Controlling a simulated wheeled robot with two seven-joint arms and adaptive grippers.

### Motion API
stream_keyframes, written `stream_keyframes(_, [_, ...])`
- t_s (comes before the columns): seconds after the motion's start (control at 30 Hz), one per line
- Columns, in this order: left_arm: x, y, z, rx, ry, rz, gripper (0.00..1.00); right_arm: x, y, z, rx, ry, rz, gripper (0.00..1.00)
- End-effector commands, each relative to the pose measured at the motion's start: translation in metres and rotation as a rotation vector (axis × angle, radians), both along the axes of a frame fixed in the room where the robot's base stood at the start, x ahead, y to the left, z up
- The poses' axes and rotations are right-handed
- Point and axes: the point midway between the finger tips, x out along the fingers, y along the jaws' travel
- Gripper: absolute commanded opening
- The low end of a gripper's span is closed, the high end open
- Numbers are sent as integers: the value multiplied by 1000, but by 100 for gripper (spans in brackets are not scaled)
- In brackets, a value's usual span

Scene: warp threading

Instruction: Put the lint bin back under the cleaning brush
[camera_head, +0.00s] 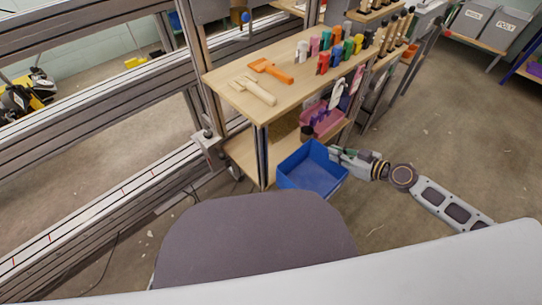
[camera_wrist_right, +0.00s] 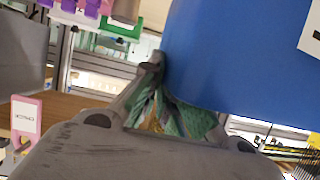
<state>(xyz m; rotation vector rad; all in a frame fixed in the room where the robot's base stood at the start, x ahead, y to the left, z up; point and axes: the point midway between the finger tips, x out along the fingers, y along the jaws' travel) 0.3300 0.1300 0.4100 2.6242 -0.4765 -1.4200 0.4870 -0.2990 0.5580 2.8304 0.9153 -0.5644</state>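The lint bin appears to be the open blue bin (camera_head: 312,178), at the front right corner of the wooden cart in the head view. It looks empty and turned at an angle. My right gripper (camera_head: 337,153) is at its right wall and looks shut on the rim. In the right wrist view the blue wall (camera_wrist_right: 235,65) fills the upper right, passing between the fingers (camera_wrist_right: 185,100); one finger is partly hidden behind it. An orange brush (camera_head: 270,70) and a cream brush (camera_head: 254,90) lie on the cart top; I cannot tell which is the cleaning brush. My left gripper is out of view.
The wooden cart (camera_head: 235,98) holds several coloured spools and a lower shelf (camera_head: 241,152) with a pink bin (camera_head: 322,120). A metal loom frame (camera_head: 100,200) stands at left. A dark chair-like shape (camera_head: 250,240) fills the front. Floor at right is clear.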

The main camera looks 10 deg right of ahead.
Motion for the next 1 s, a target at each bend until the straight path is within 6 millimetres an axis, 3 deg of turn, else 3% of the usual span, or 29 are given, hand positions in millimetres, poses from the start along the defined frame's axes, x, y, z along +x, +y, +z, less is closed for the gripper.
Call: stream_keyframes(1.0, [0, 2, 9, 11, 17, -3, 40, 14, 5, 4, 5, 1, -22, 0])
